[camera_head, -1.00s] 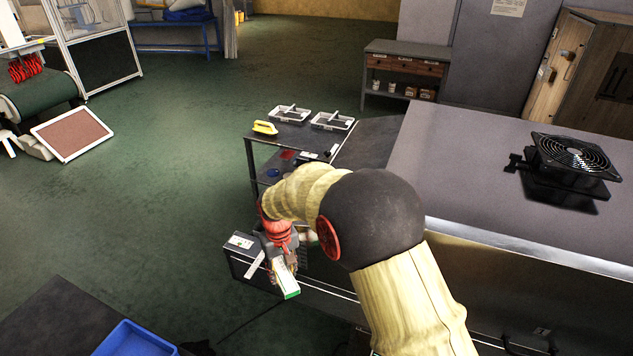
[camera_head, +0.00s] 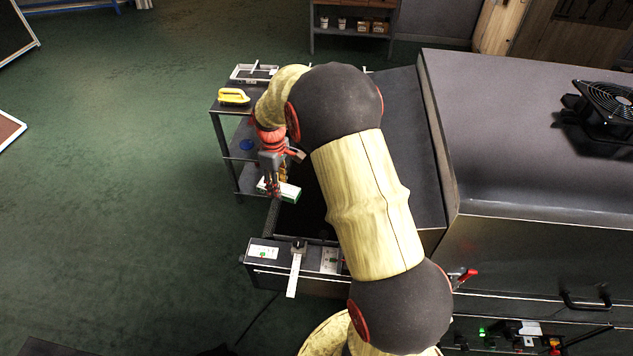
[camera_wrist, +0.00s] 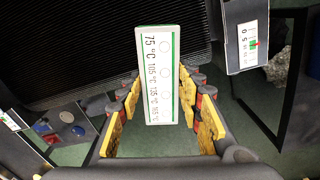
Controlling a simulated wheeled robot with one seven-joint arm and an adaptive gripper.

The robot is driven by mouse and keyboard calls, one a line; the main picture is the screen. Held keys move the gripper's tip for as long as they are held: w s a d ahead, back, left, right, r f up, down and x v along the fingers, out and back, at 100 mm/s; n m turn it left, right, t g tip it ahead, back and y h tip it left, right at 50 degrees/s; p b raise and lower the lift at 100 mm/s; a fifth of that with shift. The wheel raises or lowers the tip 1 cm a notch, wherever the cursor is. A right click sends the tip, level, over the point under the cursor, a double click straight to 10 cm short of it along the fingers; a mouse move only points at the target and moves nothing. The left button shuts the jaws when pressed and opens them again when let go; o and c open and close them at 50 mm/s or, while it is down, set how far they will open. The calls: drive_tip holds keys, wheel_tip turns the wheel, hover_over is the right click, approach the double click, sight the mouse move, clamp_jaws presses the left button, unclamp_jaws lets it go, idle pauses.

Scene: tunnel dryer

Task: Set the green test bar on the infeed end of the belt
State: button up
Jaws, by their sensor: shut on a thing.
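The green test bar (camera_head: 281,190) is a white block with green edges. In the wrist view the bar (camera_wrist: 158,75) shows temperature numbers along its pale face. My gripper (camera_head: 273,184) is shut on it, with yellow-padded fingers (camera_wrist: 162,92) on both sides. The dark ribbed belt (camera_wrist: 60,45) lies behind the bar in the wrist view. In the head view the bar is by the open infeed end of the belt (camera_head: 302,218), partly hidden by my arm. I cannot tell whether the bar touches the belt.
A control box (camera_head: 263,252) with a white lever (camera_head: 294,273) stands at the front of the infeed. A shelf cart behind holds a yellow tool (camera_head: 233,96) and a white tray (camera_head: 253,73). The large dryer housing (camera_head: 540,140) fills the right. Green floor is open at left.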

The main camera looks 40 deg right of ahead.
sight(307, 200)
drive_tip(key=s+d+n, duration=0.2)
drive_tip(key=d+n, duration=0.1)
drive_tip(key=d, duration=0.6)
wheel_tip(307, 200, down, 10)
drive_tip(key=b, duration=0.3)
drive_tip(key=shift+d+r, duration=0.1)
drive_tip(key=shift+r, duration=0.15)
drive_tip(key=shift+f, duration=0.15)
drive_tip(key=o, duration=1.2)
